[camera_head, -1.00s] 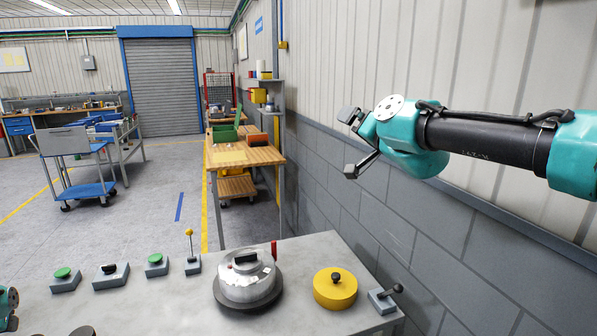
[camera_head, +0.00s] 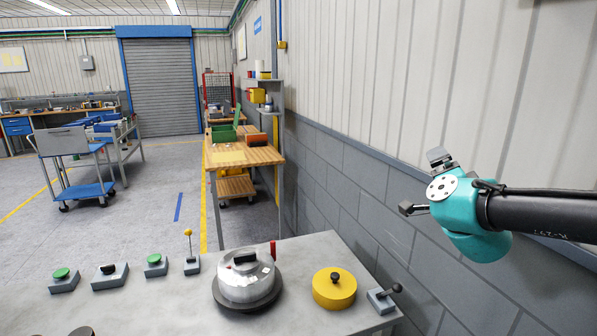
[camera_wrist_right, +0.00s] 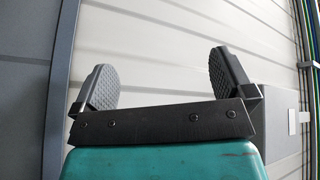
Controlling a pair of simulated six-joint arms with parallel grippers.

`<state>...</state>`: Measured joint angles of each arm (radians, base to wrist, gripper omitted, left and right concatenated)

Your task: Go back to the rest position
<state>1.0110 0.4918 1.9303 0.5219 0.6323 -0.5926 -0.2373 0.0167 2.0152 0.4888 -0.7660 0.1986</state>
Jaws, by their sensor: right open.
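My right gripper (camera_head: 422,183) is at the right of the head view, held in the air beside the wall and above the table's right end. Its two fingers are spread apart with nothing between them. In the right wrist view the open gripper (camera_wrist_right: 160,85) shows both ridged pads wide apart, with wall panels behind them. My left gripper does not show in the head view.
On the grey table (camera_head: 150,290) stand a silver round housing (camera_head: 245,285), a yellow disc (camera_head: 334,292), a small lever (camera_head: 384,297), green buttons (camera_head: 63,280) and a yellow-knobbed stick (camera_head: 190,255). The grey block wall (camera_head: 350,190) runs close along the right side.

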